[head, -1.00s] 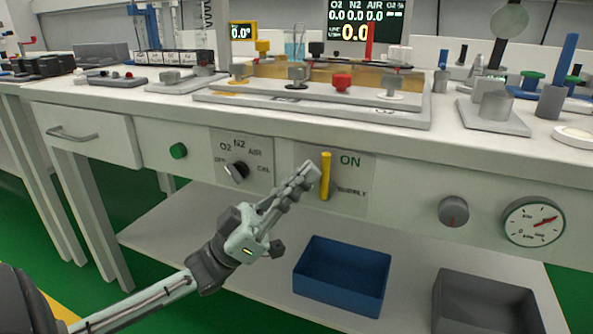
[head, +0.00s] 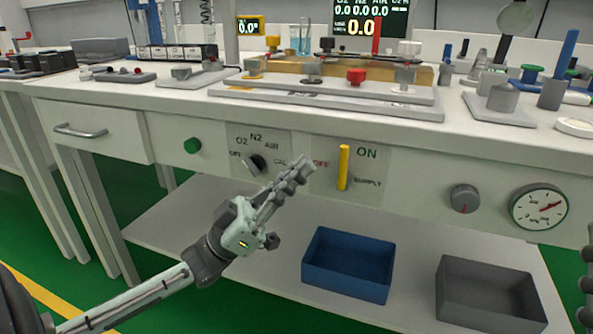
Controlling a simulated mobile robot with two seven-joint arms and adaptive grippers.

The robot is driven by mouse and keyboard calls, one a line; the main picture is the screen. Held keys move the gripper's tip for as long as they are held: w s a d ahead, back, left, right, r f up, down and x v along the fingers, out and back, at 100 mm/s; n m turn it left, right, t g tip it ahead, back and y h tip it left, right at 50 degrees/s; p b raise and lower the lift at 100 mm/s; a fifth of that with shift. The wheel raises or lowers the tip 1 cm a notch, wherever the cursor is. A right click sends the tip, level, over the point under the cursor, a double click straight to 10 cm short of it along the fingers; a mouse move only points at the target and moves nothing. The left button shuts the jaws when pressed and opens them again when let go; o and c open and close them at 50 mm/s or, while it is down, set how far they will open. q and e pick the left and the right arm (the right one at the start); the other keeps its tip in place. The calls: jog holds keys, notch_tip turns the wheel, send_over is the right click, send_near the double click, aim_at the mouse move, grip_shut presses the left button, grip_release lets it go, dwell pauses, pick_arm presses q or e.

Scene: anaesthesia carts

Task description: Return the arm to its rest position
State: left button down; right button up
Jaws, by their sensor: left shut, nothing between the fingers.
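My left gripper (head: 304,165) is shut and empty. It is in front of the cart's front panel, just left of the yellow supply lever (head: 343,167), with a gap between them. The lever stands upright on a plate marked OFF and ON. My left arm comes in from the lower left. A dark piece at the right edge may be part of my right arm, but no right gripper shows.
A selector knob (head: 254,164), a green button (head: 193,146), a grey knob (head: 464,198) and a gauge (head: 538,207) are on the panel. A drawer handle (head: 80,131) sticks out at left. A blue bin (head: 346,285) and a grey bin (head: 485,308) stand on the lower shelf.

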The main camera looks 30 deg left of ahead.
pick_arm(q)
jog(key=v, duration=1)
